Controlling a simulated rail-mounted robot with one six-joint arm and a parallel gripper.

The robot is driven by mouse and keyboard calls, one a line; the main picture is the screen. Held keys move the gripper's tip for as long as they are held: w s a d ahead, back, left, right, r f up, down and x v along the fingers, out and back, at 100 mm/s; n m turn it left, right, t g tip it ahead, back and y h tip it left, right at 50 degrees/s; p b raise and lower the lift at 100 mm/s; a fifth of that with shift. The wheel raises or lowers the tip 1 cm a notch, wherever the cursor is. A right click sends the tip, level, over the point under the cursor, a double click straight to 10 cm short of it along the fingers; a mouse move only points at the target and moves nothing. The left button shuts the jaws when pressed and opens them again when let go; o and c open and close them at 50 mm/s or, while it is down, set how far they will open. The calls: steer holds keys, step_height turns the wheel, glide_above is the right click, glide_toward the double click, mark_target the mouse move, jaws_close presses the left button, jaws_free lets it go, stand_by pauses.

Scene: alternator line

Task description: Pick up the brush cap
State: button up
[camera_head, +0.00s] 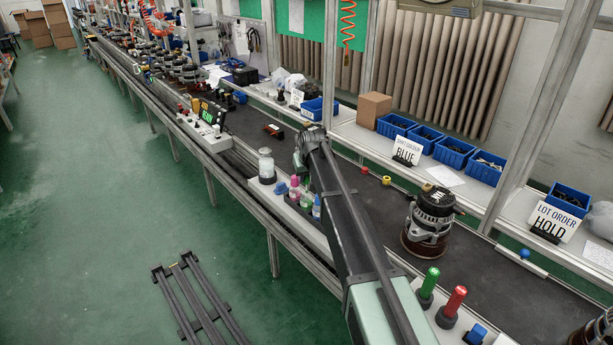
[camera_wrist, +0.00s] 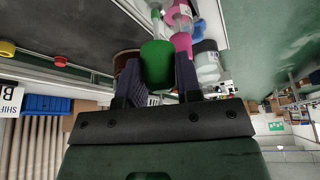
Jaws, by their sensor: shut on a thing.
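In the wrist view, my gripper (camera_wrist: 158,75) is shut on a green cap (camera_wrist: 157,60), a short round piece held between its two dark fingers. No label tells whether this is the brush cap. A red cap (camera_wrist: 7,48) and a yellow cap (camera_wrist: 61,61) lie apart from my gripper, at the left. My gripper and the green cap are hidden behind my arm there.
Bottles with pink and clear parts (camera_wrist: 181,42) stand close beside my gripper. A brown round thing (camera_wrist: 124,60) shows partly behind the left finger. An alternator (camera_head: 430,222) stands on the belt right of my arm. Blue bins (camera_head: 454,152) line the back shelf.

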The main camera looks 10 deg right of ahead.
step_height(320, 180, up, 15)
steer(key=p, duration=1.3)
steer(key=shift+f, duration=0.1)
steer(key=o, duration=0.4)
steer(key=shift+c, duration=1.5)
